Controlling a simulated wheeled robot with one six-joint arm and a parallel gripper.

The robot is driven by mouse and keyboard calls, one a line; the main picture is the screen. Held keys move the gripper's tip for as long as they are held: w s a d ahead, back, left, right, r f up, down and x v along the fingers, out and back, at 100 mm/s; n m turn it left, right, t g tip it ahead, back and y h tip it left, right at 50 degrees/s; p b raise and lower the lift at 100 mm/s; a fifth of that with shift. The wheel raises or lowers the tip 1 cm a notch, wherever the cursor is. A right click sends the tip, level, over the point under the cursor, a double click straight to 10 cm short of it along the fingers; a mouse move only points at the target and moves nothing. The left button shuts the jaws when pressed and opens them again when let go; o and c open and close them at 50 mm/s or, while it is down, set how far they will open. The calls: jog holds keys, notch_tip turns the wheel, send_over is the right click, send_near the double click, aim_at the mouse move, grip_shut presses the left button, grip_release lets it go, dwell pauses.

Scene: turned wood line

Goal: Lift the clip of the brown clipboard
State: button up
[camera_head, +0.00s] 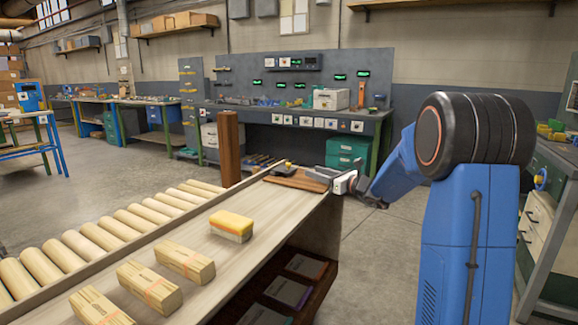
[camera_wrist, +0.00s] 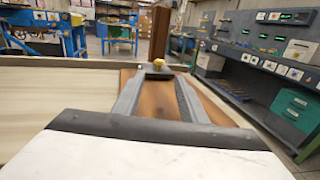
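The brown clipboard (camera_head: 292,182) lies flat at the far end of the long wooden bench; its brown board (camera_wrist: 158,100) also fills the middle of the wrist view. Its dark clip (camera_head: 287,167) with a small yellowish knob is at the board's far side, and the clip (camera_wrist: 158,66) shows just beyond my fingertips in the wrist view. My gripper (camera_wrist: 160,80) is open and empty, its two grey fingers spread low over the board and pointing at the clip. In the head view my gripper (camera_head: 318,175) reaches in from the right. Whether the fingertips touch the clip I cannot tell.
A brown wooden post (camera_head: 229,148) rises behind the clipboard. A yellow-topped block (camera_head: 232,226) and several tied wood bundles (camera_head: 184,262) sit on the bench (camera_head: 212,256). Wooden rollers (camera_head: 90,246) run along its left. Open floor lies right of the bench.

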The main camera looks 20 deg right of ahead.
aim_at(289, 164)
jog(key=x, duration=1.5)
jog(key=shift+c, duration=0.5)
grip_shut()
